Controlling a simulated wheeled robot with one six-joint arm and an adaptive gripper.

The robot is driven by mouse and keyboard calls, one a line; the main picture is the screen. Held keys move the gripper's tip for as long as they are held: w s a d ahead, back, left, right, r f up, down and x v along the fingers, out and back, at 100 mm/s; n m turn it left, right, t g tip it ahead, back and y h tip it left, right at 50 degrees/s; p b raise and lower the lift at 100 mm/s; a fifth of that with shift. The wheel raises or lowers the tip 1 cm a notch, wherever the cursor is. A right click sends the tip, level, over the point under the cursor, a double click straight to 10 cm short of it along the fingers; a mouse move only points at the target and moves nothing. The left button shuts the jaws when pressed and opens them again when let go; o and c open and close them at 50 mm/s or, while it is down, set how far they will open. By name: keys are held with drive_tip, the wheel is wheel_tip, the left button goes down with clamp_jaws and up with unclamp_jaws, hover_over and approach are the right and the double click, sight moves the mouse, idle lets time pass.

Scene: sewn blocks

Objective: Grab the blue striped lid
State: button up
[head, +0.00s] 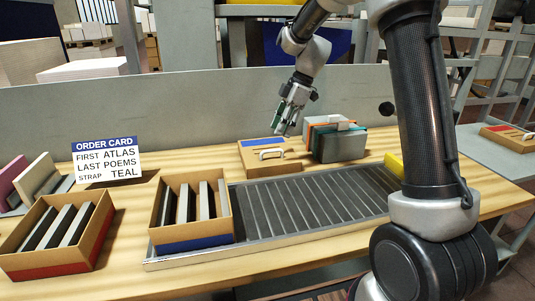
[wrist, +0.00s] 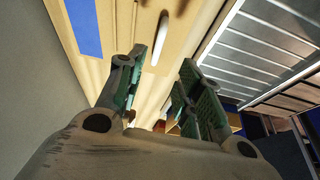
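The blue striped lid (head: 250,164) is a tan board with a blue stripe and a white handle (head: 270,153); it lies on the table behind the roller tray. My gripper (head: 285,126) hangs above it, pointing down, apart from the handle. In the wrist view the lid (wrist: 116,30) lies beyond the fingers, with its blue stripe at upper left and the white handle (wrist: 158,38) roughly ahead of the gap. There my gripper (wrist: 163,66) has its green-padded fingers spread, with nothing between them.
A teal and orange strapped box (head: 338,143) stands right of the lid. A blue-banded box (head: 192,212) and a red-banded box (head: 58,235) hold upright books. The order card (head: 107,160) stands at left. A red-striped lid (head: 510,136) lies at far right, and a grey panel runs behind the table.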

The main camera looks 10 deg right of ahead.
drive_tip(key=x, duration=0.8)
drive_tip(key=shift+w+d+f, duration=0.1)
drive_tip(key=shift+w+f, duration=0.1)
drive_tip(key=shift+w, duration=0.1)
clamp_jaws()
